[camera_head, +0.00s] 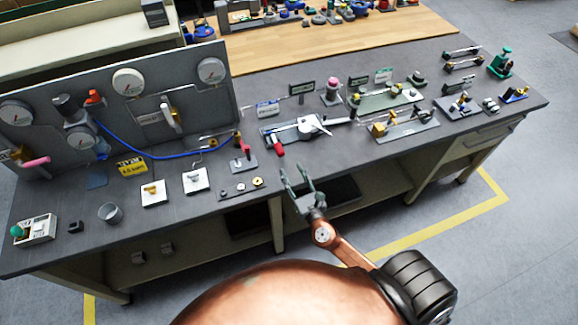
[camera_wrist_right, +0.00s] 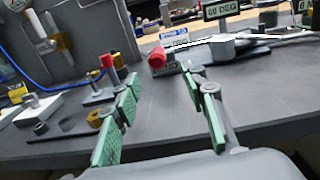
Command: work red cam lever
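Two red-handled levers stand near the bench's front edge. A small upright lever (camera_head: 239,142) with red parts sits on a small grey base; its red top also shows in the right wrist view (camera_wrist_right: 107,61). To its right, a longer lever has a red grip (camera_head: 278,146) pointing toward the front edge; this grip shows end-on in the wrist view (camera_wrist_right: 157,59). I cannot tell which is the cam lever. My right gripper (camera_head: 299,169) is open and empty, just off the bench edge, below and right of both, touching neither. Its green-padded fingers frame bare grey bench in the wrist view (camera_wrist_right: 168,88). My left gripper is out of view.
A gauge panel (camera_head: 150,85) with a blue hose stands at the left. A plate with brass fittings (camera_head: 240,186) lies left of my right gripper. Fixtures and small signs (camera_head: 303,88) line the bench behind. Bare bench top (camera_head: 335,150) lies right of the longer lever's grip.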

